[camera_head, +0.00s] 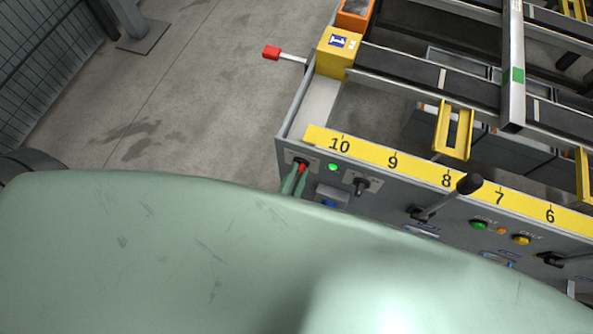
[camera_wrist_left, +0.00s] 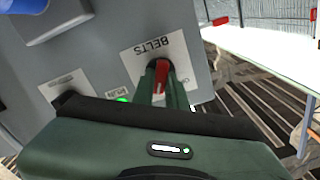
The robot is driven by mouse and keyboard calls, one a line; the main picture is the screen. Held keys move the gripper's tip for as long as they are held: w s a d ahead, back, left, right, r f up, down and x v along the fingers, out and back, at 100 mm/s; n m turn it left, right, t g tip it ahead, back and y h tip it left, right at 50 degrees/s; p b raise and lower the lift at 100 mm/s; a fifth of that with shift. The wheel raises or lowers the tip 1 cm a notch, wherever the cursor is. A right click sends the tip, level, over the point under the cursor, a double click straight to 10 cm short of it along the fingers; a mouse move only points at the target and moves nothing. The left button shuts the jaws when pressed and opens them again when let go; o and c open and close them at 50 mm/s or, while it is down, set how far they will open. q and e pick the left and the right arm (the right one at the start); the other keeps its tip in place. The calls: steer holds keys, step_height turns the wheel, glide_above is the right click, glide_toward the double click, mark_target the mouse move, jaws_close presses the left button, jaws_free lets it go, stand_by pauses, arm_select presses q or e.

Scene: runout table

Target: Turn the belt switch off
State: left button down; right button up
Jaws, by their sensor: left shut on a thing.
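The belt switch is a small red-handled knob (camera_wrist_left: 161,72) on a white plate marked BELTS (camera_wrist_left: 178,52). In the head view the switch (camera_head: 302,168) sits at the left end of the grey control panel, below the 10 mark. My left gripper (camera_head: 294,179) has its two green fingers on either side of the red handle and is shut on it. In the left wrist view the fingers (camera_wrist_left: 161,80) hide part of the knob, so I cannot tell its setting. A green lamp (camera_head: 332,167) beside the switch is lit. My right gripper is not in view.
A black knob (camera_head: 361,186) and a black-knobbed lever (camera_head: 469,184) stand out from the panel to the right. A yellow numbered strip (camera_head: 420,172) runs above them. A red-ended handle (camera_head: 271,52) juts out at the table's left. Floor left of the table is clear.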

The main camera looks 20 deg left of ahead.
arm_select(q)
steer(key=shift+a+n+p, duration=0.15)
steer(key=shift+n+p, duration=0.55)
steer(key=shift+n, duration=2.95)
steer(key=shift+a+n+p, duration=0.1)
steer(key=shift+n+p, duration=0.55)
steer(key=shift+n, duration=3)
steer(key=c, duration=1.4)
jaws_free()
steer(key=shift+c, duration=0.2)
steer(key=shift+s, duration=0.1)
steer(key=s+b, duration=0.1)
steer(key=s, duration=0.6)
steer(key=shift+s, duration=0.35)
